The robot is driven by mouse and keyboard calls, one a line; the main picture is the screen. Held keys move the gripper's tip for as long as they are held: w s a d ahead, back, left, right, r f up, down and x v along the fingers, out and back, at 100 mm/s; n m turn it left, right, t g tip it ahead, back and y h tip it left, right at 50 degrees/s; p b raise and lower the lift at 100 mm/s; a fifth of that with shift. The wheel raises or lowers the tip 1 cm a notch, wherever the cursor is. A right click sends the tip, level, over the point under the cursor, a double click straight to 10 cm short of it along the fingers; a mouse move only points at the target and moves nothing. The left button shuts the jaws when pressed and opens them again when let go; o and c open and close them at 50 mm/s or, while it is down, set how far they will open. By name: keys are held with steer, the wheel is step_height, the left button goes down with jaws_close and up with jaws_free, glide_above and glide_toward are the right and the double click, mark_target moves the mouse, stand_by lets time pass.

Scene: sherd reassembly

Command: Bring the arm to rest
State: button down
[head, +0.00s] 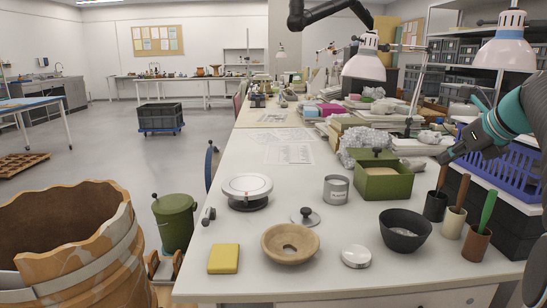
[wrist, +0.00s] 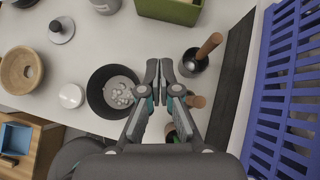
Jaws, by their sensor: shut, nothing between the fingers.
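My gripper (head: 446,157) is at the right of the head view, raised above the white table (head: 225,215) and in front of a blue slatted crate (head: 513,160). In the wrist view my gripper (wrist: 159,68) has its fingers together with nothing between them. Below it are a dark bowl (wrist: 103,86) with pale bits in it and several cups holding handled tools. One black cup (wrist: 193,61) with a brown handle shows just right of the fingertips. My arm's upper links run out of the head view at the right edge.
A green box (head: 383,183), a grey tin (head: 336,189), a wooden bowl (head: 290,243) and a yellow block (head: 223,259) stand on the table. A white lamp (head: 364,66) hangs over its far part. A large broken brown vessel (head: 75,240) stands at the lower left.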

steer(key=s+a+f+n+g+h, duration=0.1)
steer(key=s+a+f+n, duration=0.35)
steer(key=a+n, duration=0.3)
steer(key=s+a+f+n+g, duration=0.1)
steer(key=s+a+f+n, duration=0.3)
steer(key=s+a+n, duration=0.3)
steer(key=s+a+f+n, duration=0.4)
steer(key=s+f+n, duration=0.3)
steer(key=n, duration=0.2)
steer(key=s+a+f+n+g+h, duration=0.1)
steer(key=s+a+f+n, duration=0.3)
steer(key=s+f+n, duration=0.3)
steer(key=shift+s+a+n+h, duration=0.15)
steer(key=shift+s+n+h, duration=0.15)
steer(key=shift+n, duration=0.65)
